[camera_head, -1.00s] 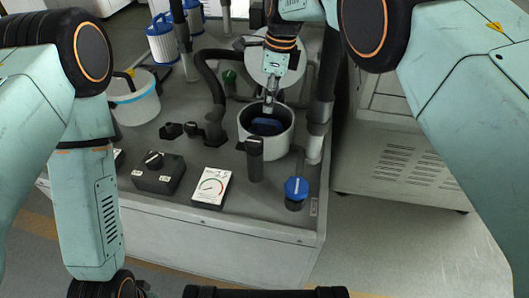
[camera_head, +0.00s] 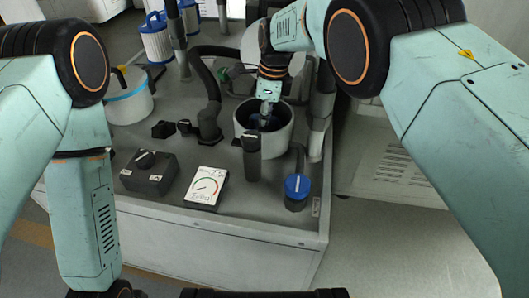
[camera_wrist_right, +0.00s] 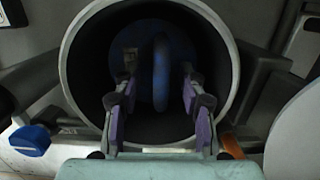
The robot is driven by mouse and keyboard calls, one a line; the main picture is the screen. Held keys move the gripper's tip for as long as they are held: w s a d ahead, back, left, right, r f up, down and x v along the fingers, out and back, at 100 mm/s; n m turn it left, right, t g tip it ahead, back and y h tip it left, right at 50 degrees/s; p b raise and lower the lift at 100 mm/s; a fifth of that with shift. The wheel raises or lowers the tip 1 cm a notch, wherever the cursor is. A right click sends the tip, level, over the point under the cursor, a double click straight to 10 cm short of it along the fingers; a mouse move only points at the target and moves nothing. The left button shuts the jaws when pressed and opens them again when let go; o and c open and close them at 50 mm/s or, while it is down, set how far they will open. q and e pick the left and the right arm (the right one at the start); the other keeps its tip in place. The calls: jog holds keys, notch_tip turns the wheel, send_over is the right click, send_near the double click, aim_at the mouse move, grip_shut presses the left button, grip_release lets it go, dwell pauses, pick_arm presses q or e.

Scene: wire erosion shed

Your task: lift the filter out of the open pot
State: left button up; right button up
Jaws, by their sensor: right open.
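The open pot (camera_head: 277,147) is a pale round vessel on the grey machine top, with a dark inside. In the right wrist view, the pot's rim (camera_wrist_right: 66,62) circles the filter. The filter (camera_wrist_right: 161,72) is dark blue with an upright, ring-like handle. My right gripper (camera_head: 264,117) points down into the pot's mouth. In the right wrist view, my right gripper (camera_wrist_right: 159,84) is open, with one finger on each side of the handle and gaps between. The filter's lower part is hidden in shadow. My left gripper is out of view; only its arm shows.
A round lid (camera_head: 252,42) stands behind the pot. A black post (camera_head: 252,163), a blue knob (camera_head: 297,187) and a pipe (camera_head: 317,145) stand close around it. A gauge (camera_head: 207,186), a switch box (camera_head: 150,174) and a blue-banded bucket (camera_head: 130,106) are further left.

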jog(key=shift+w+a, duration=0.1)
jog(key=shift+c, duration=0.2)
grip_shut()
dwell(0.5)
